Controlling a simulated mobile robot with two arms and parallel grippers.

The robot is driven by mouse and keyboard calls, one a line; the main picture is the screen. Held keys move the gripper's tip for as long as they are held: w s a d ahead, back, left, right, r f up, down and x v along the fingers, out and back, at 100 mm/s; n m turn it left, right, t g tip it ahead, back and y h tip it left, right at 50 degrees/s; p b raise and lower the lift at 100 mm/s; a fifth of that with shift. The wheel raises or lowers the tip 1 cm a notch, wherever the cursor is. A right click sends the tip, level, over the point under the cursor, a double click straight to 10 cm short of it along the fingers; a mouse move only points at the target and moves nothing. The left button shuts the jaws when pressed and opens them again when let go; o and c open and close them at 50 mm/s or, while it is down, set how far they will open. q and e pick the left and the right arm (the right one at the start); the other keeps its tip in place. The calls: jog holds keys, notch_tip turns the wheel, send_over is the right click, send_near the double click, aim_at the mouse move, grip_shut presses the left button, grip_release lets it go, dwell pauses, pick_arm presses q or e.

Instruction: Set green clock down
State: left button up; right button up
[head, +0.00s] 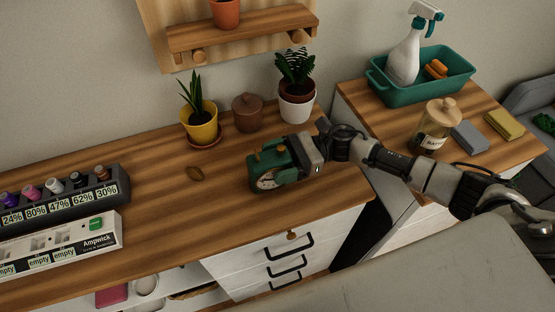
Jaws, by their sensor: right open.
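The green clock (265,180) is on or just above the wooden desktop (222,215), near its right end. Its pale dial faces the lower left. My right gripper (291,155) is at the clock's right side, with its fingers close against the body. The gripper is open, but its fingertips are partly hidden by the clock. I cannot tell whether they touch it. My left gripper is not in the view.
A yellow plant pot (202,127), a brown lidded jar (247,113) and a white plant pot (297,106) stand behind the clock.

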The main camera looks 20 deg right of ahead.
jog(key=d+b, duration=0.2)
jog(key=d, duration=0.4)
jog(key=shift+w+d, duration=0.15)
jog(key=shift+d, duration=0.25)
jog(key=shift+d+r, duration=0.1)
jog(key=shift+d, duration=0.25)
